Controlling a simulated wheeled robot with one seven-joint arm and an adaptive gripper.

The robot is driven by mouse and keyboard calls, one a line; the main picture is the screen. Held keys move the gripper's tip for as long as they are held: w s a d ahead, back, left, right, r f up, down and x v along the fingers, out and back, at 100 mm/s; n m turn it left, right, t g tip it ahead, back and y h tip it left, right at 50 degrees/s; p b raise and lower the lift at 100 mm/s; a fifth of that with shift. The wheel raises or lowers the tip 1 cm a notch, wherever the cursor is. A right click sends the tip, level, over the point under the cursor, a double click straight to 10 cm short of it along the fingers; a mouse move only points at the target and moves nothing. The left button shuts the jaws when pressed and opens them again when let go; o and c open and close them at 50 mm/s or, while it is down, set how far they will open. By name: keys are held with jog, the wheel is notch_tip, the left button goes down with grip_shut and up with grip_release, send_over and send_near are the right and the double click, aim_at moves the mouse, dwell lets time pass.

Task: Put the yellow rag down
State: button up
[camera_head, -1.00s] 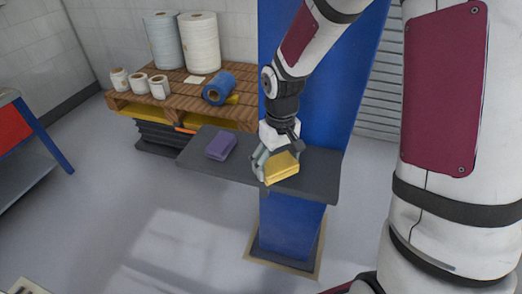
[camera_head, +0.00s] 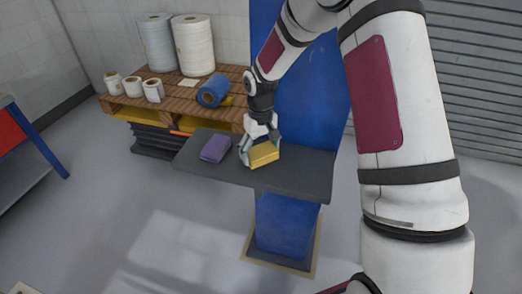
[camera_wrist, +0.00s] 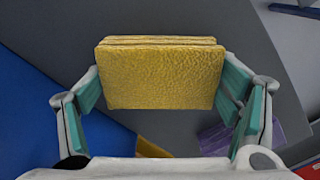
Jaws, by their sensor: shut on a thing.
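The yellow rag (camera_head: 264,154) is a folded yellow block held between the fingers of my gripper (camera_head: 259,150). In the wrist view the rag (camera_wrist: 160,75) fills the gap between the two teal-padded fingers of my gripper (camera_wrist: 160,85). The rag is over the dark grey shelf (camera_head: 303,172) that is fixed to the blue column. I cannot tell whether its underside touches the shelf.
A folded purple rag (camera_head: 216,149) lies on the shelf left of my gripper and shows in the wrist view (camera_wrist: 296,132). The shelf's right part is bare. The blue column (camera_head: 310,95) rises behind the shelf. A wooden pallet (camera_head: 181,96) with several rolls stands behind left.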

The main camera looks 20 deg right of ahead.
jog(key=o, duration=1)
jog(key=shift+f, duration=0.15)
jog(key=shift+c, duration=0.2)
